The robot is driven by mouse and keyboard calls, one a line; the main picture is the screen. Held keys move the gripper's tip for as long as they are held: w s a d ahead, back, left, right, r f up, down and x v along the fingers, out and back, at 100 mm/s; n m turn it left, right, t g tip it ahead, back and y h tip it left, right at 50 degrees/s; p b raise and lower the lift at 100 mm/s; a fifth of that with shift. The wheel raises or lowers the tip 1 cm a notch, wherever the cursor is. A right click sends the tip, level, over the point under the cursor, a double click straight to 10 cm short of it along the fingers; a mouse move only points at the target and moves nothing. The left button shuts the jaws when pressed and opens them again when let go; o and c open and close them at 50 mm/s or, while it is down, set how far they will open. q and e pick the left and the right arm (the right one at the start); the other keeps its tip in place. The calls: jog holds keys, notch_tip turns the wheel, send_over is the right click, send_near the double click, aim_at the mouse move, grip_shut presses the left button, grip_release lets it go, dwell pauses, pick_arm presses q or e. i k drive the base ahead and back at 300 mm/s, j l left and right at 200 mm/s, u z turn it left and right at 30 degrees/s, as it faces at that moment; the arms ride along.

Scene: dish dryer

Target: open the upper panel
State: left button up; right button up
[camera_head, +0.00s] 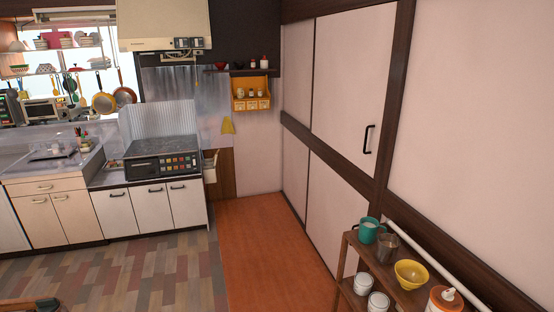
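A pale upper panel (345,85) with a black bar handle (368,139) is set in the dark-framed wall on the right. It looks shut, flush with its frame. A narrower upper panel (297,68) sits beside it toward the corner. A lower panel (335,205) is below the dark rail and also looks shut. Neither of my grippers shows in this view.
A wooden shelf stand (345,262) with a teal mug (368,229), a yellow bowl (411,274) and white jars stands at the lower right, before the wall. A cooker (162,158) and cabinets line the back left. The orange floor strip (265,250) is clear.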

aim_at(354, 50)
jog(key=i, duration=1.65)
jog(key=i+z, duration=0.3)
jog(key=i, duration=0.15)
jog(key=i+j+z, duration=0.6)
jog(key=i, duration=0.2)
jog(key=l, duration=0.1)
